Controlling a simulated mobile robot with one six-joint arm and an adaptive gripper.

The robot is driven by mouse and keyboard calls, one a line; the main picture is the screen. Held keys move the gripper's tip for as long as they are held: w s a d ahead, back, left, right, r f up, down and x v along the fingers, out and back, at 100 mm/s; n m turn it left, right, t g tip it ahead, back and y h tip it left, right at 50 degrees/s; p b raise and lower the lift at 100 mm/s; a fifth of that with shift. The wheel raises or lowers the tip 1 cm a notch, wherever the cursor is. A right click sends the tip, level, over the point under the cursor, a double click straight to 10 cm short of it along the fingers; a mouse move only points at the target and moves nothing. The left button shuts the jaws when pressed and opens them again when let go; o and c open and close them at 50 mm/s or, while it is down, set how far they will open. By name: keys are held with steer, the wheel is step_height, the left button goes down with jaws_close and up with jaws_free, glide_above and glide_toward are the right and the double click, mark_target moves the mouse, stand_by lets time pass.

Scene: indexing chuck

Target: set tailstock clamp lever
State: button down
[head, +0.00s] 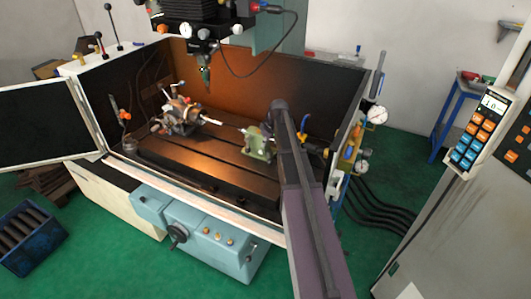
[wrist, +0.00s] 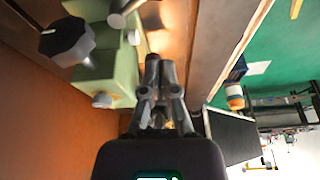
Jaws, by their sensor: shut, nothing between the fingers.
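The green tailstock (head: 257,144) stands on the machine table, right of the indexing chuck (head: 180,115). In the wrist view the tailstock (wrist: 92,82) fills the upper left, with a dark lobed knob (wrist: 67,41) and a grey cylindrical part (wrist: 124,14). Small pale round ends (wrist: 102,100) show on its side; I cannot tell which part is the clamp lever. My gripper (wrist: 160,66) is shut and empty, pointing up the picture just right of the tailstock body. Contact is unclear. In the head view my arm hides the gripper.
A spindle head (head: 205,75) hangs above the table between the chuck and tailstock. Enclosure walls (head: 235,75) stand behind and at the right. The slotted table (head: 205,160) is bare in front of the chuck. A yellow-handled item (head: 308,150) is right of my arm.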

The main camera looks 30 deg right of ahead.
mark_target(270, 159)
steer(key=shift+a+r+n, duration=0.15)
steer(key=shift+r+n, duration=0.4)
steer(key=shift+n, duration=0.25)
steer(key=shift+f, duration=0.2)
steer(key=b+x, duration=0.9)
steer(key=x, duration=0.1)
steer(key=shift+a, duration=0.1)
steer(key=shift+s+d+r, duration=0.2)
steer(key=shift+s+d, duration=0.3)
steer(key=shift+s, duration=0.1)
steer(key=shift+s+d+r, duration=0.25)
steer(key=shift+s+d, duration=0.25)
steer(key=shift+s, duration=0.15)
steer(key=shift+s+d, duration=0.35)
